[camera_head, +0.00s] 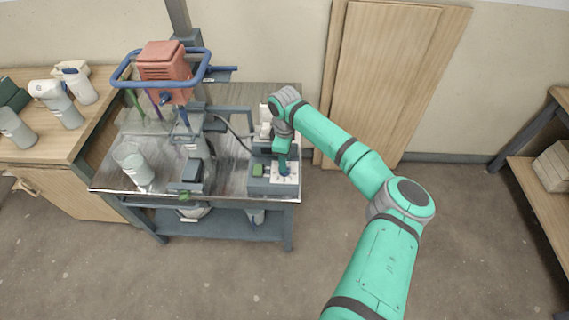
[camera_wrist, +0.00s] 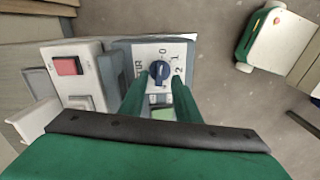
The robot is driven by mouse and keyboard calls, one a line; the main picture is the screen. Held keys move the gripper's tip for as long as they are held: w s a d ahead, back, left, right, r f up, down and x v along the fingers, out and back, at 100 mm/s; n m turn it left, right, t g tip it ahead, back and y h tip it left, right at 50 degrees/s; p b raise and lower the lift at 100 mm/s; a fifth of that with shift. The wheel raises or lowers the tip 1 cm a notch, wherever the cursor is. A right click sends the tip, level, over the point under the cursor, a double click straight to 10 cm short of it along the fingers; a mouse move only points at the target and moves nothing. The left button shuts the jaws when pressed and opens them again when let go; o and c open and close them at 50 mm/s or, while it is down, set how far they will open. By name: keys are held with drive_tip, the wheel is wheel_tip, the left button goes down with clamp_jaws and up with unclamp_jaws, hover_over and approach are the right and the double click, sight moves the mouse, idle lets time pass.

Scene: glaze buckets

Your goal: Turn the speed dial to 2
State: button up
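The speed dial is a dark blue round knob (camera_wrist: 158,71) on a white plate (camera_wrist: 176,48) of a grey control box. In the wrist view, 0 is printed above it, with 1 and 2 at its right. A pale mark shows on the knob, but I cannot clearly tell which number it points to. My gripper (camera_wrist: 158,82) is open, its green fingers on either side of the knob's lower part with small gaps visible. Contact and depth are unclear. In the head view, my gripper (camera_head: 283,165) is over the control box (camera_head: 259,186), partly covering the dial.
A green button (camera_head: 258,170) is left of the dial. A white box with a red switch (camera_wrist: 68,66) stands beside the control box. The red mixer motor (camera_head: 165,68) with its blue frame is left on the metal table (camera_head: 110,180).

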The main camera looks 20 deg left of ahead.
drive_tip(key=shift+f, duration=1.2)
clamp_jaws()
